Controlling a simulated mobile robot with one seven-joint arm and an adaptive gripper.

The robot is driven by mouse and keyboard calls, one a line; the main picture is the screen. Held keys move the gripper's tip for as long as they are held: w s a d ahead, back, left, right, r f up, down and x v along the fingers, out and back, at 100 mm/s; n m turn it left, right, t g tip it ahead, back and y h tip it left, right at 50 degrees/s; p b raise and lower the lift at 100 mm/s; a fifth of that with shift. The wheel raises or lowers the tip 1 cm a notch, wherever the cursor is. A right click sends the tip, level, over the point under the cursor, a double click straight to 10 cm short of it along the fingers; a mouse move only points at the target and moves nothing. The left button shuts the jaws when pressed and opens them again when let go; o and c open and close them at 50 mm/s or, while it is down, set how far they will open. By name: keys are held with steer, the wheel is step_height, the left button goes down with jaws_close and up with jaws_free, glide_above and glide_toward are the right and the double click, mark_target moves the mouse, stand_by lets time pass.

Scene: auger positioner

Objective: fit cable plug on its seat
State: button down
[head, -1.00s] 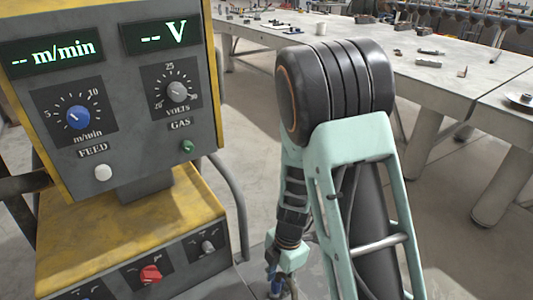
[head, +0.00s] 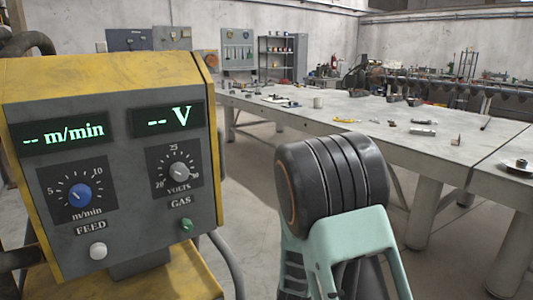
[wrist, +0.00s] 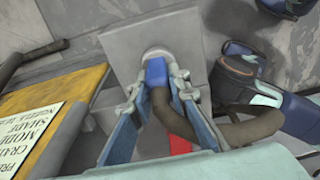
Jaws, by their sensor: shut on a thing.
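In the wrist view the cable plug (wrist: 156,73) is a blue block with a thick dark cable (wrist: 235,133) curving away to the right. My gripper (wrist: 156,88) is shut on the plug, one finger on each side. A pale round fitting (wrist: 157,53), which looks like the seat, shows at the far end of the plug on a grey plate (wrist: 190,42). I cannot tell whether the plug is in it or only against it. In the head view the gripper and plug are out of frame below my arm.
The yellow machine stands at the left with its grey control panel (head: 120,205). Its yellow side and label plate (wrist: 32,140) show left of the gripper in the wrist view. A long grey workbench (head: 375,125) with small parts stands behind my arm.

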steer(key=shift+r+p, duration=1.7)
steer(key=shift+r, duration=1.25)
